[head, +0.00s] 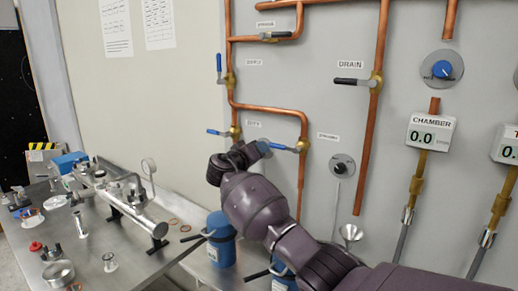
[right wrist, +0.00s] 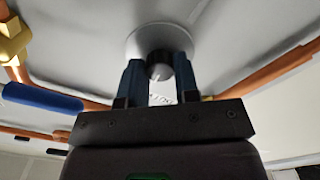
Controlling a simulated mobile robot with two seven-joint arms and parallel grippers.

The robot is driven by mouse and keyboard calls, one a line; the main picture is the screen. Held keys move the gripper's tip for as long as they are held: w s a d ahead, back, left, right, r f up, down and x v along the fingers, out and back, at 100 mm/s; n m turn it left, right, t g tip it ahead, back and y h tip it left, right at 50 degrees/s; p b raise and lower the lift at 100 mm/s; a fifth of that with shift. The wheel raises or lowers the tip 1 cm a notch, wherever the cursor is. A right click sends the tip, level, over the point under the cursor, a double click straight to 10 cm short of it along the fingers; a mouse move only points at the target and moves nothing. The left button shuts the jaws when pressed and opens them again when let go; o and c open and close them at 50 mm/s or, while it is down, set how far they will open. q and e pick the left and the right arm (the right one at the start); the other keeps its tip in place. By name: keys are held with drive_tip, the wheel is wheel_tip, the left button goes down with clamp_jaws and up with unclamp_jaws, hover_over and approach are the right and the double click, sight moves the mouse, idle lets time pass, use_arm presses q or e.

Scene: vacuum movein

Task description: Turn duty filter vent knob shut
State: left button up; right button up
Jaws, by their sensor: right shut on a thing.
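My right gripper (head: 262,147) reaches up to the grey wall panel in the head view, beside the copper pipes. In the right wrist view my right gripper (right wrist: 159,82) has its two blue fingers on either side of a small black knob (right wrist: 159,65) and is shut on it. The knob sits on a pale round plate (right wrist: 137,40) on the panel. In the head view my gripper and arm hide this knob. The label by it is blurred and I cannot read it. My left gripper is not in view.
Blue-handled valves (head: 218,68) sit on the copper pipes around my gripper. A blue lever (right wrist: 40,98) lies close to the left of my fingers. Another black knob (head: 342,166) and a blue dial (head: 442,69) are farther right. A metal bench (head: 120,258) holds loose parts below.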

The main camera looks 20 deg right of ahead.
drive_tip(key=shift+f+n+p, duration=0.15)
drive_tip(key=shift+n+p, duration=1.65)
drive_tip(key=shift+n, duration=1.8)
drive_tip(key=o, duration=0.9)
drive_tip(key=shift+o, duration=0.2)
drive_tip(key=b+v, duration=0.1)
drive_tip(key=v, duration=1)
